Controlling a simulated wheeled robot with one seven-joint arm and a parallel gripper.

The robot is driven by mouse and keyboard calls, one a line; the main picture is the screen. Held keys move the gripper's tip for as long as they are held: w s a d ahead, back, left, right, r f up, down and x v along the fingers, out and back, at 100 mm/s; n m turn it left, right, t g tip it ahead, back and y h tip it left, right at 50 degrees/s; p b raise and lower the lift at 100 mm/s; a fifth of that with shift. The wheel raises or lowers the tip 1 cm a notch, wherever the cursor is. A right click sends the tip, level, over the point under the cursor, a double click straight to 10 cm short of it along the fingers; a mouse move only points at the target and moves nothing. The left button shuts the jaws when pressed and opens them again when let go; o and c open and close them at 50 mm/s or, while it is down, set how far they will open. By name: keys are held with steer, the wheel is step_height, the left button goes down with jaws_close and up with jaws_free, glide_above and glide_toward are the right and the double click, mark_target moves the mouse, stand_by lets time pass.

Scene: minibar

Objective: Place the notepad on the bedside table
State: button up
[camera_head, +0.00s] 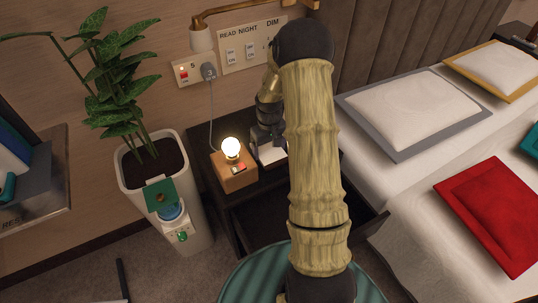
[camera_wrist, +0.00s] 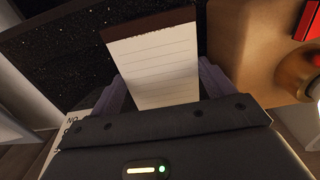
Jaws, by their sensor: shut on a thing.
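The notepad (camera_wrist: 158,72) has white lined paper and a dark brown top edge. It sits between the two fingers of my gripper (camera_wrist: 165,88) in the wrist view, and the gripper is shut on it. In the head view the notepad (camera_head: 271,154) is a small pale patch under my gripper (camera_head: 268,140), partly hidden by it. The bedside table (camera_head: 232,131) is dark, and its speckled top (camera_wrist: 60,45) shows behind the notepad in the wrist view. The notepad is over the table top beside the lamp; I cannot tell whether it touches the surface.
A wooden block lamp (camera_head: 236,178) with a lit bulb stands on the table, left of my gripper; it is at the right in the wrist view (camera_wrist: 245,50). An open drawer (camera_head: 262,217) juts out below. A potted plant (camera_head: 150,170) stands left, a bed (camera_head: 430,195) right.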

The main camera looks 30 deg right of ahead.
mark_target(269, 151)
steer(key=shift+f+b, duration=0.4)
steer(key=shift+f, duration=1.45)
steer(key=shift+f, duration=0.15)
steer(key=o, duration=0.7)
step_height(269, 151, up, 12)
steer(key=shift+r+p, duration=0.2)
steer(key=shift+p, duration=1)
